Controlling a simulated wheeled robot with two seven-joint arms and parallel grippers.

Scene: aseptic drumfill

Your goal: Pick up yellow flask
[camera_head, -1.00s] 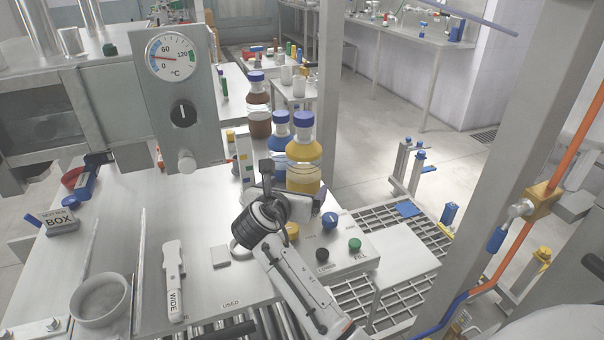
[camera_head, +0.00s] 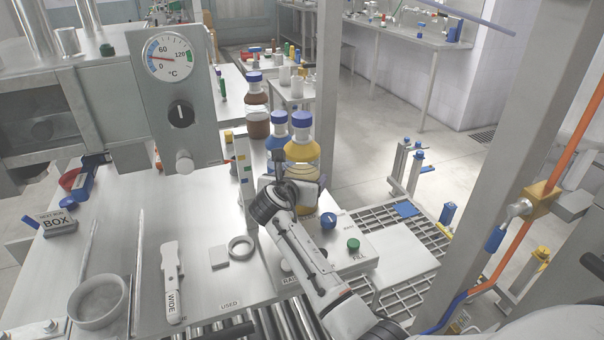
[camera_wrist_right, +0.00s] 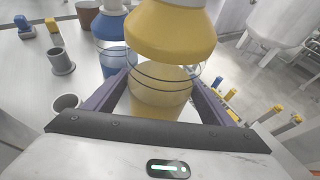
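The yellow flask (camera_head: 302,151), a clear bottle with a yellow collar and blue cap, stands upright at the back right of the worktable. My right gripper (camera_head: 305,188) is low at its near side. In the right wrist view the yellow flask (camera_wrist_right: 162,90) stands between the two fingers of my right gripper (camera_wrist_right: 161,80), which are spread on either side of it. I cannot tell whether they touch the glass. The gripper hides part of the flask's lower body in the head view. My left gripper is not in view.
A blue-collared flask (camera_head: 278,139) stands close left of the yellow one, with a brown flask (camera_head: 257,112) behind it. A control box with a green button (camera_head: 353,244) lies right of my forearm.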

